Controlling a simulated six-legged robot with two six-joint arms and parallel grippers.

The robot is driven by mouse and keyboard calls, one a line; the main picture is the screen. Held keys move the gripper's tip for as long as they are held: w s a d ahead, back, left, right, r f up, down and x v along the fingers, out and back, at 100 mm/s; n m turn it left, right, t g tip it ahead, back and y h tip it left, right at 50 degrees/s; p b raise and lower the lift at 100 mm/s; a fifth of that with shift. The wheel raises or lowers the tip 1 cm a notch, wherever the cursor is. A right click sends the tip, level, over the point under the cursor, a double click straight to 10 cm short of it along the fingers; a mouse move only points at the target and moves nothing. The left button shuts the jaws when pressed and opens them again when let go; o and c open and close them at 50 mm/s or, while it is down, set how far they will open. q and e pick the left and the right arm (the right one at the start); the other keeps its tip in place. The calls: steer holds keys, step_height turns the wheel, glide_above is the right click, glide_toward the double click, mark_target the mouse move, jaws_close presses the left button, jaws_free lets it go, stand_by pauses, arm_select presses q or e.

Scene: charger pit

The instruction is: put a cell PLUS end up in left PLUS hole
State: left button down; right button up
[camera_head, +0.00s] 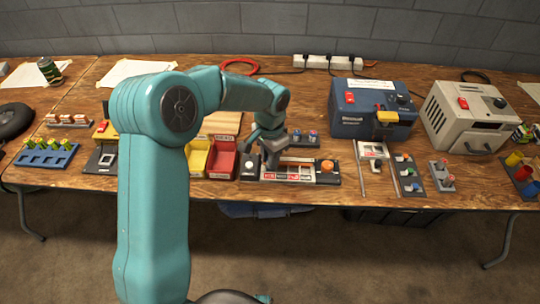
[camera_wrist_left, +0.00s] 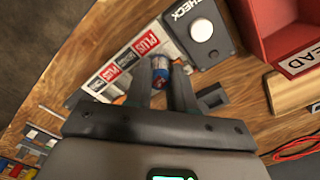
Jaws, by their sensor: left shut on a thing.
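My left gripper (camera_head: 270,155) is shut on a blue and red cell (camera_wrist_left: 160,72), seen between the fingers in the left wrist view. It hangs over the left part of the charger strip (camera_head: 336,178), just right of the white button (camera_head: 249,168). In the left wrist view the strip's red PLUS label (camera_wrist_left: 146,43) lies beside the cell, and another PLUS label (camera_wrist_left: 110,72) is further along. The fingers and cell hide the hole under them, so I cannot tell whether the cell is in it. Which cell end is up is also unclear. My right gripper is not in view.
A red bin (camera_head: 222,160) and a yellow bin (camera_head: 197,158) stand left of the strip. A small tray with cells (camera_head: 306,138) lies behind it. A blue machine (camera_head: 370,120) stands at the back right.

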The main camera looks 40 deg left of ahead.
arm_select(q)
steer(key=shift+f+b, duration=0.75)
steer(key=shift+f, duration=0.3)
stand_by(1.0)
steer(key=c, duration=0.9)
jaws_free()
steer(key=shift+r+p, duration=2.75)
steer(key=shift+r, duration=0.8)
